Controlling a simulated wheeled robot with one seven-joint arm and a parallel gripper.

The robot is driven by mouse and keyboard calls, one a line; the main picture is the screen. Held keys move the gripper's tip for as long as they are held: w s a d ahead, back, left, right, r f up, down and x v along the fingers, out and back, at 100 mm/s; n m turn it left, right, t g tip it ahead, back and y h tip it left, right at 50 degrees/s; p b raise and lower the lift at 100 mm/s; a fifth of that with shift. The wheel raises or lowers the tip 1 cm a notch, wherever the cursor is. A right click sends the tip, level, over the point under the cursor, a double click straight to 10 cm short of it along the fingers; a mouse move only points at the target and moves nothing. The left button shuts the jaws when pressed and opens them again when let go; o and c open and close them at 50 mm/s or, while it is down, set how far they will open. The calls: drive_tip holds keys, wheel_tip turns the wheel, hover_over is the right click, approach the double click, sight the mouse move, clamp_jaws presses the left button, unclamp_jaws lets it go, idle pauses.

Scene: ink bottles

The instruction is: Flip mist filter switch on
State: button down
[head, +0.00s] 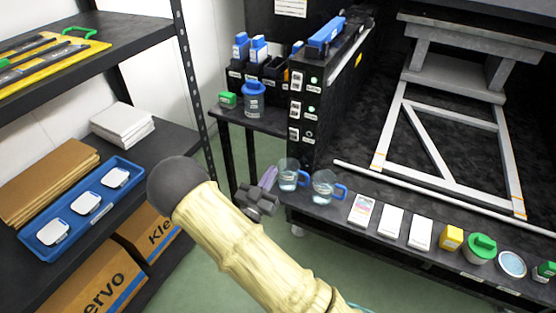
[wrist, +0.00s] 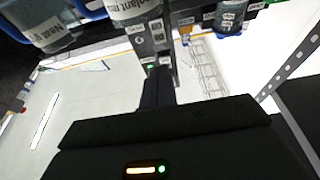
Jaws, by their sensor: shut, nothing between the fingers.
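A black upright panel (head: 301,115) at the end of the machine bench carries several small switches, each beside a white label. The labels are too small to read, so I cannot tell which is the mist filter switch. My gripper (head: 269,175) is shut and empty, in front of and below the panel, left of the clear mugs. In the wrist view my shut fingers (wrist: 158,83) point at a dark labelled post (wrist: 150,40), seemingly the panel. I see no contact with a switch.
Two clear mugs with blue handles (head: 289,177) (head: 324,188) stand close right of my gripper on the bench edge. A blue-lidded jar (head: 254,97) is on the side shelf. A left rack holds a blue tray (head: 76,222). Green floor lies between.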

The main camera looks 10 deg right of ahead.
sight(294, 131)
drive_tip(key=b+x, duration=0.3)
drive_tip(key=x, duration=1)
drive_tip(key=shift+w, duration=0.1)
drive_tip(key=shift+r, duration=0.1)
drive_tip(key=shift+w+a+r+p, duration=0.1)
drive_tip(key=shift+w+r+p, duration=0.05)
drive_tip(key=shift+p, duration=0.2)
drive_tip(key=shift+d, duration=0.35)
